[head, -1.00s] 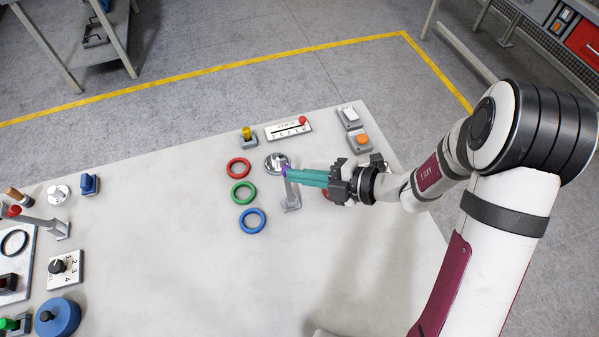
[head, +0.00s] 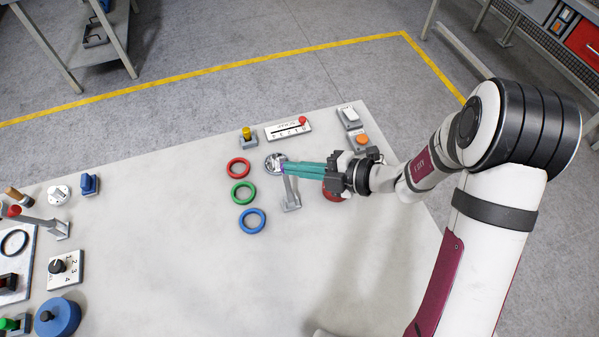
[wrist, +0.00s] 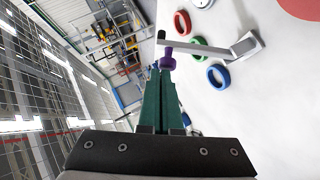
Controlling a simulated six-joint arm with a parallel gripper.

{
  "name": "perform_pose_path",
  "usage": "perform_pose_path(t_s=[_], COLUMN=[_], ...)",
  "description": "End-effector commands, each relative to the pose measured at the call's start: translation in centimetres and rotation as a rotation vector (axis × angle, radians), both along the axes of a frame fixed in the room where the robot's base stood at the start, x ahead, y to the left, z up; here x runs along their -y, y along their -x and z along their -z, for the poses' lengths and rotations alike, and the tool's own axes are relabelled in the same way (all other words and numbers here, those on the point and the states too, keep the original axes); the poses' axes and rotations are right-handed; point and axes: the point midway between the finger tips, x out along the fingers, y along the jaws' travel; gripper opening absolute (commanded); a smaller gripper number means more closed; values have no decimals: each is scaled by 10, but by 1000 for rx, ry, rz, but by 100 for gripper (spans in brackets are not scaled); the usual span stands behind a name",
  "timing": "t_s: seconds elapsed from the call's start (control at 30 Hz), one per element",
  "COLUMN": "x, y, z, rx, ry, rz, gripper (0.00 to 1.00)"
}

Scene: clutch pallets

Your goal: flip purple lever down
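The purple lever has a grey arm rising from a grey base (head: 291,206), with a small purple knob (head: 282,168) at its far end. In the wrist view the grey arm runs left from the base (wrist: 246,46), and the purple knob (wrist: 167,61) sits right at my fingertips. My gripper (head: 287,169) has long teal fingers held close together, and they reach the knob from the right. In the wrist view my gripper (wrist: 161,72) looks shut, with the knob at or just past the tips. I cannot tell whether the fingers touch it.
Red (head: 238,168), green (head: 243,193) and blue (head: 252,221) rings lie left of the lever. A silver round part (head: 275,163) and a slider panel (head: 288,129) are behind it. A red part (head: 333,193) is partly hidden under my gripper. The front middle of the table is clear.

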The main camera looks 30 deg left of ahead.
Motion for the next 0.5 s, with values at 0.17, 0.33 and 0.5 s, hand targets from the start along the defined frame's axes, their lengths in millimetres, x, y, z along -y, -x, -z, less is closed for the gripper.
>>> perform_pose_path(t_s=[0.17,0.33,0.5], x=[-10,-24,-35], y=[-10,-23,-35], z=[1,6,14], rx=[-1,-89,-90], ry=[3,91,91], rz=[-2,-2,0], gripper=[0,0,0])
